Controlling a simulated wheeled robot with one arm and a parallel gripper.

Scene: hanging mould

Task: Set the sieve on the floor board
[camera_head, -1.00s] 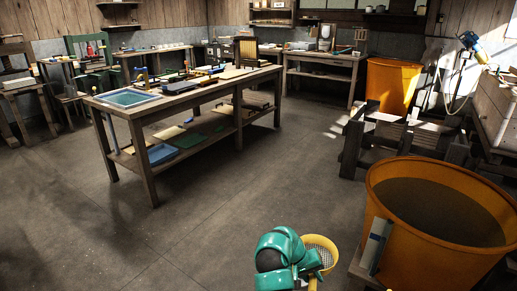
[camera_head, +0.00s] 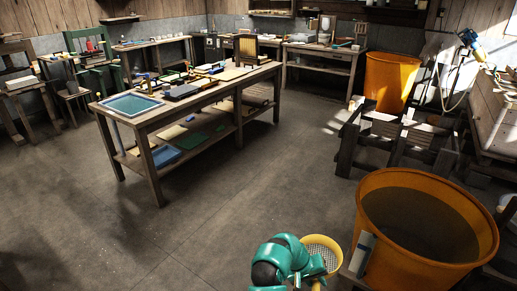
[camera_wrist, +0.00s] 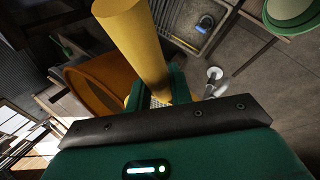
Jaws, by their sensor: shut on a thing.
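The sieve is yellow with a round rim and pale mesh (camera_head: 323,247). It shows at the bottom of the head view, just left of the large orange vat. My gripper (camera_head: 316,278) is shut on the sieve's handle, partly hidden by my teal arm. In the wrist view the thick yellow handle (camera_wrist: 135,40) runs up from between the fingers of my gripper (camera_wrist: 158,98), with a bit of mesh behind it. The sieve is held in the air. I cannot make out the floor board for certain in either view.
The orange vat (camera_head: 370,222) with dark contents stands close at right, a pale block (camera_head: 361,254) at its near left side. A long workbench (camera_head: 190,104) stands at left centre. A wooden stand (camera_head: 352,143) is behind the vat. The floor (camera_head: 250,200) between them is clear.

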